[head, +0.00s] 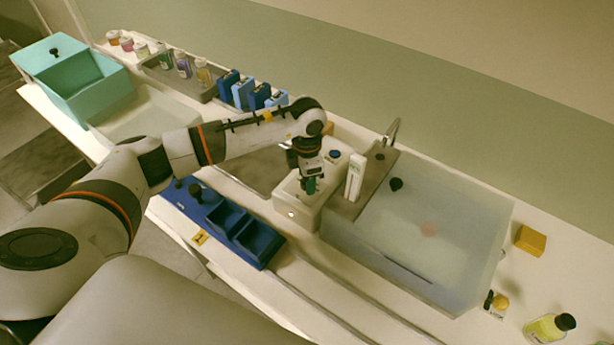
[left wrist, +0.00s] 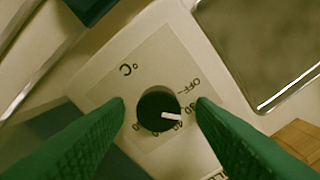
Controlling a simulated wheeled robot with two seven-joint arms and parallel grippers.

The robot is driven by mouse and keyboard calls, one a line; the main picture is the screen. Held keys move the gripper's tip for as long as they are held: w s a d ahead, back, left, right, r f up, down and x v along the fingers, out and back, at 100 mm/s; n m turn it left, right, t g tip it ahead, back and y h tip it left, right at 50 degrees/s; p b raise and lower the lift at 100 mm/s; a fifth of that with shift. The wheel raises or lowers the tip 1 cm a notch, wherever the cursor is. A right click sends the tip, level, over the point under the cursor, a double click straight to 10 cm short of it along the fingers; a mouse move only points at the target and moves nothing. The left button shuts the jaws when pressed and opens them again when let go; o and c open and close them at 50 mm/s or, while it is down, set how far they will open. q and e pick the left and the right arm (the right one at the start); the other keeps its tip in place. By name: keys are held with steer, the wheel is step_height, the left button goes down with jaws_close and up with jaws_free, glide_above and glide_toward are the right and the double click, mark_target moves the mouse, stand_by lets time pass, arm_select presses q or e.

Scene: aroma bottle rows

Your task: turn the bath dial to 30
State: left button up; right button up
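The bath dial (left wrist: 157,109) is a round black knob with a white pointer on a pale panel marked with °C, OFF and numbers. The pointer faces right and slightly down, near the 30 and 40 marks; the exact reading is hard to tell. My left gripper (left wrist: 162,101) has its green fingers on either side of the dial, open with gaps on both sides. In the head view my left gripper (head: 311,185) is over the white control box (head: 290,210) and hides the dial. My right gripper is out of view.
A bathtub-like basin (head: 430,200) with a tap (head: 392,130) lies right of the box. A white upright device (head: 355,177) stands close to my gripper. A blue divided tray (head: 258,240) is in front, and blue boxes (head: 243,92) stand behind my arm.

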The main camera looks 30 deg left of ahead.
arm_select(q)
steer(key=shift+r, duration=0.4)
step_height(320, 180, up, 11)
steer(key=b, duration=0.3)
steer(key=shift+s, duration=0.15)
stand_by(0.3)
